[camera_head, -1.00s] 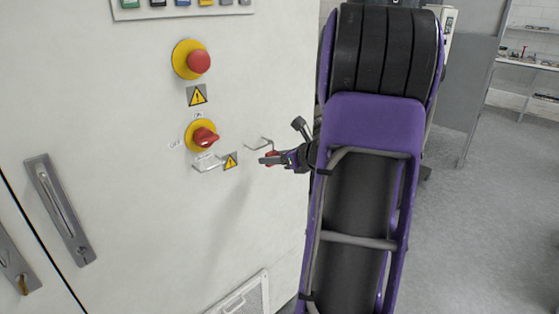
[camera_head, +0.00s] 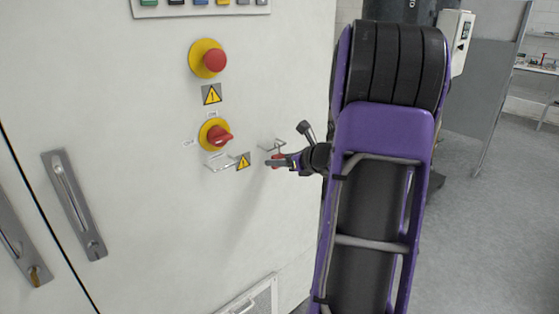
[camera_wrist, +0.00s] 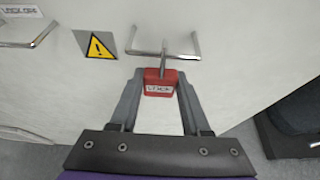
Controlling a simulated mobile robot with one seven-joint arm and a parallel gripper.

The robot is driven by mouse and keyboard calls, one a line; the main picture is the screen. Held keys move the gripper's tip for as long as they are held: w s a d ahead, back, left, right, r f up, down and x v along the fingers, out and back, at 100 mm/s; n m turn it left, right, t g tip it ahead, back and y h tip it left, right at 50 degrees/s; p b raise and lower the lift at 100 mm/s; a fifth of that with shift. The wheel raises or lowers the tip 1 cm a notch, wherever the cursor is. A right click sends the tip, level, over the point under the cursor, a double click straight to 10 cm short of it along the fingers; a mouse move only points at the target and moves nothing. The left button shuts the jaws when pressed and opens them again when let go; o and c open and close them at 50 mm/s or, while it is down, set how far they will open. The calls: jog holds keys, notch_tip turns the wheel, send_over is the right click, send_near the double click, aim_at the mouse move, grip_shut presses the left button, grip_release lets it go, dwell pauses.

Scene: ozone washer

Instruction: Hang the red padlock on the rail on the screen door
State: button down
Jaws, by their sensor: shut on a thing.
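The red padlock (camera_wrist: 160,84) is held between the two fingers of my gripper (camera_wrist: 160,76) in the wrist view. Its label faces the camera. Its metal shackle (camera_wrist: 163,60) points up and overlaps a thin metal rail (camera_wrist: 180,54) on the white cabinet front. I cannot tell whether the shackle is around the rail or only in front of it. In the head view, my gripper (camera_head: 280,162) is small and close to the cabinet at the rail (camera_head: 270,145), and the padlock (camera_head: 278,157) is partly hidden by the fingers.
A red rotary switch (camera_head: 217,136) on a yellow disc, a second metal rail (camera_head: 225,166) and a warning sign (camera_head: 243,161) are left of my gripper. A red emergency button (camera_head: 214,60) is above. The door handle (camera_head: 73,205) is at left. Open floor (camera_head: 490,230) lies right.

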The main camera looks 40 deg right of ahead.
jog(key=shift+c, duration=1.4)
grip_release()
jog(key=p+v, duration=0.1)
jog(key=v, duration=1.6)
jog(key=shift+s+r, duration=0.15)
jog(key=shift+s, duration=0.05)
jog(key=shift+a, duration=0.1)
